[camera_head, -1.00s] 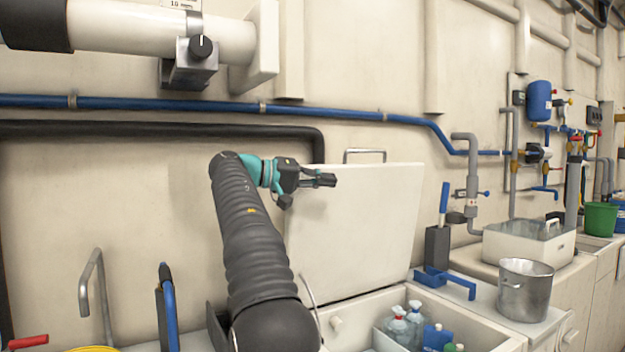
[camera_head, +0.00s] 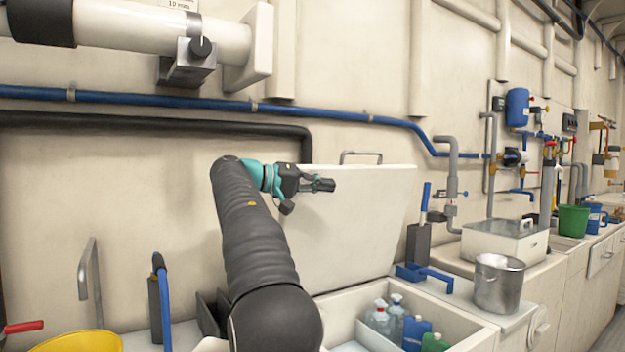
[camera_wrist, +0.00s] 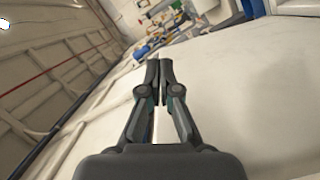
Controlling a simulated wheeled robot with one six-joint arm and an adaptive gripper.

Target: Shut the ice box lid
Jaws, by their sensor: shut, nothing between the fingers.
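The ice box lid (camera_head: 355,225) is a white panel standing raised and leaning back towards the wall in the head view, with a metal handle (camera_head: 361,154) on its top edge. The ice box (camera_head: 345,308) below is open, with bottles and blue and green containers inside. My gripper (camera_head: 327,185) is shut and empty, in front of the lid's upper left part in the picture; I cannot tell whether it touches. In the wrist view my gripper (camera_wrist: 160,68) has its fingers together, with a broad white surface to the right. My arm hides the lid's lower left edge.
A steel pot (camera_head: 499,284) stands right of the ice box, near a blue bracket (camera_head: 424,277) and a dark holder (camera_head: 418,243). A white basin (camera_head: 503,240) lies farther back. A yellow bowl (camera_head: 78,342) is at lower left. Pipes run along the wall behind.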

